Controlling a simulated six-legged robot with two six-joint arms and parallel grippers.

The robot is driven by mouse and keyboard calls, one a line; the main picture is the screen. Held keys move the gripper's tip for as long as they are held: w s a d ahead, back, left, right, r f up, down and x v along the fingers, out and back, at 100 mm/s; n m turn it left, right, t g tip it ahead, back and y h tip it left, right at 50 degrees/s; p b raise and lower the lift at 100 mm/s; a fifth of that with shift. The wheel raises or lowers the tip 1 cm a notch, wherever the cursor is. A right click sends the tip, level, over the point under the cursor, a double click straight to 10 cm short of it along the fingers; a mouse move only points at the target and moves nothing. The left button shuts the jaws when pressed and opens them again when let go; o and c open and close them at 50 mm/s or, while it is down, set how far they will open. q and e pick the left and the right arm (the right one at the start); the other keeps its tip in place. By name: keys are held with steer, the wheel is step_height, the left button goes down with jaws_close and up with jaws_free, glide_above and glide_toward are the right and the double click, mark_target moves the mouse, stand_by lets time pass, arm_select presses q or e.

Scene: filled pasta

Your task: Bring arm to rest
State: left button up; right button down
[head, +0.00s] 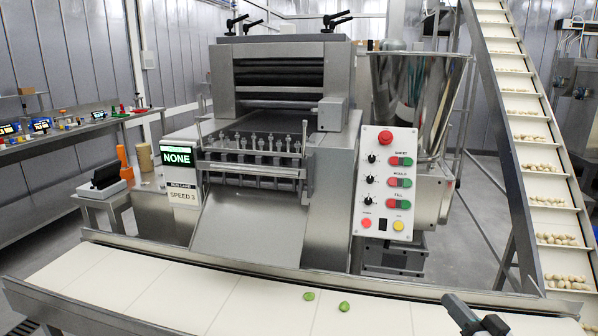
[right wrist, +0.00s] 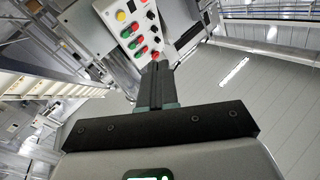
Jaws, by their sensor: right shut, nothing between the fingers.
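My right gripper (head: 482,322) shows at the bottom right of the head view, over the near side of the white conveyor belt (head: 180,290). Its dark fingers are partly cut off by the lower edge. In the right wrist view the gripper (right wrist: 155,85) has its fingers together with nothing between them, and the control panel (right wrist: 137,28) lies beyond them. My left gripper is not in the head view. Two green pasta pieces, one at the left (head: 309,296) and one at the right (head: 344,306), lie on the belt to the left of my right gripper.
The pasta machine (head: 280,130) stands behind the belt, with its control panel (head: 384,185) and steel hopper (head: 412,95). An inclined conveyor (head: 530,130) carrying pale pieces rises at the right. A side bench (head: 70,140) with small items stands at the left. The belt's left part is clear.

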steer(key=s+a+f+m+g+p, duration=0.1)
steer(key=s+a+f+g+p, duration=0.2)
steer(key=a+f, duration=0.55)
steer(key=s+a+f+m+g+p, duration=0.2)
steer(key=a+f+g, duration=0.2)
steer(key=a+f, duration=0.4)
steer(key=s+a+f+g, duration=0.1)
steer(key=s+f+g, duration=0.2)
steer(key=s, duration=0.4)
steer(key=s+f+n+g, duration=0.1)
steer(key=s+f+g, duration=0.3)
steer(key=s+f, duration=0.2)
steer(key=s+a+f+g+h+p, duration=0.1)
steer(key=s+f+g, duration=0.2)
steer(key=s, duration=0.7)
steer(key=shift+a+f+g, duration=0.35)
steer(key=shift+f+g, duration=0.05)
steer(key=shift+f, duration=0.5)
